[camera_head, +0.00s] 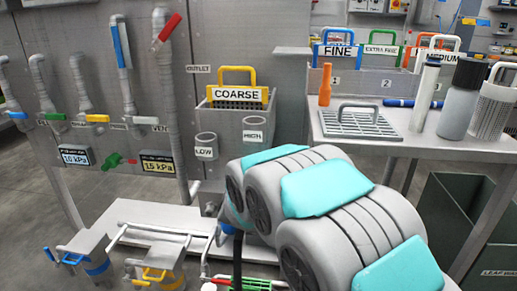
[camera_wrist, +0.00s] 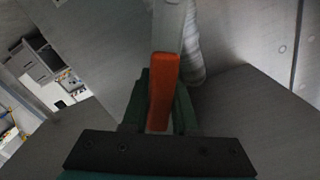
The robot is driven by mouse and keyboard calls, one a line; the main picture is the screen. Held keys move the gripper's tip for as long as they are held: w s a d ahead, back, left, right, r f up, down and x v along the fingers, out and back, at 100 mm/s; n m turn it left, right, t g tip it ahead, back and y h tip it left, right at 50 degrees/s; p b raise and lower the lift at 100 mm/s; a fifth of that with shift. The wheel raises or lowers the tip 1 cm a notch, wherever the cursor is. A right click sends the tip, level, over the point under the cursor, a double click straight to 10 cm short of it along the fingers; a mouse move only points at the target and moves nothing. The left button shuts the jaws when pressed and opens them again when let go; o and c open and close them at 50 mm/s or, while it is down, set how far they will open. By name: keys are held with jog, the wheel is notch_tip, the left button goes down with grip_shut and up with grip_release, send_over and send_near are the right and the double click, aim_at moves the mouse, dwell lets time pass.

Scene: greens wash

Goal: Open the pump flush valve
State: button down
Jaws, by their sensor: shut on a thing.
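In the wrist view, my gripper (camera_wrist: 158,108) has its dark green fingers on either side of a red-orange lever handle (camera_wrist: 164,80), shut on it. The handle continues into a light grey bar at the top of the picture, beside a ribbed grey pipe (camera_wrist: 194,55). No label naming the pump flush valve is readable. In the head view my arm hides my gripper, so I cannot tell where this handle sits there. A separate red valve lever (camera_head: 170,27) on the tall wall pipe is tilted, with no gripper at it.
Wall pipes carry blue (camera_head: 122,44), yellow (camera_head: 97,118) and white levers. Low metal canisters (camera_head: 160,262) and a pipe frame (camera_head: 160,232) stand at lower left. The COARSE bin (camera_head: 235,120) is behind my arm. A table (camera_head: 415,148) with bottles is at right.

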jog(key=shift+f, duration=0.1)
jog(key=c, duration=1)
grip_release()
jog(key=o, duration=0.3)
